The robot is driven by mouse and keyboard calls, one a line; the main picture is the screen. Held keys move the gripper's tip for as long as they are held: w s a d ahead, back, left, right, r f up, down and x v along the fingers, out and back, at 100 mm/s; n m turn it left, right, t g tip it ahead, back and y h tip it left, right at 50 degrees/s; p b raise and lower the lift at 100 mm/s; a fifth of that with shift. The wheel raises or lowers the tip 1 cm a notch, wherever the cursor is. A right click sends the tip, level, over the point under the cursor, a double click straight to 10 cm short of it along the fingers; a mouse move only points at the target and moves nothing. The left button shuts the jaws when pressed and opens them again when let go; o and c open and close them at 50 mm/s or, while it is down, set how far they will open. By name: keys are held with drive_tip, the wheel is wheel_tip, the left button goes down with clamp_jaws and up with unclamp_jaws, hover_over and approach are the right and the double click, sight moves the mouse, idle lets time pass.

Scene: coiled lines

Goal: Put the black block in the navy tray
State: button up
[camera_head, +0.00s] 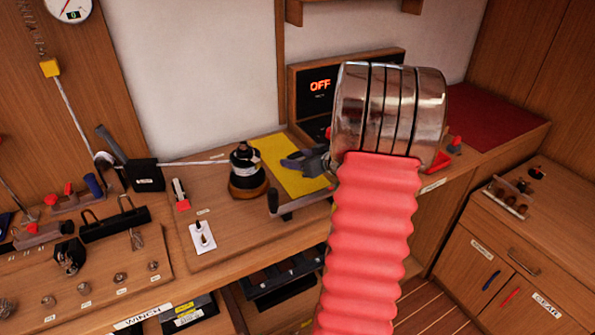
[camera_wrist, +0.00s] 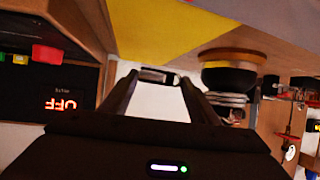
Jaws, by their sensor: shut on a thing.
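My gripper (camera_head: 295,162) is small in the head view, above the yellow mat and right of the black winch drum (camera_head: 246,172). In the wrist view my gripper (camera_wrist: 158,76) has its fingertips closed on a small dark thing (camera_wrist: 157,74) with a pale face. I cannot tell whether it is the black block. A black block-like housing with white lettering (camera_head: 146,176) and a lever stands on the bench at left. A dark tray (camera_head: 283,292) with several items sits in the open shelf below the bench; I cannot tell whether it is navy.
The yellow mat (camera_head: 272,152) also shows in the wrist view (camera_wrist: 150,28). A panel reading OFF (camera_head: 320,86) stands behind my arm. A grey handle (camera_head: 303,204) lies near the bench edge. My ribbed arm hides the bench at right.

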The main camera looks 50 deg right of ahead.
sight(298, 177)
drive_tip(key=shift+f, duration=2.3)
drive_tip(key=shift+f, duration=0.2)
drive_tip(key=o, duration=1.3)
drive_tip(key=v, duration=1.4)
drive_tip(key=shift+f, duration=0.25)
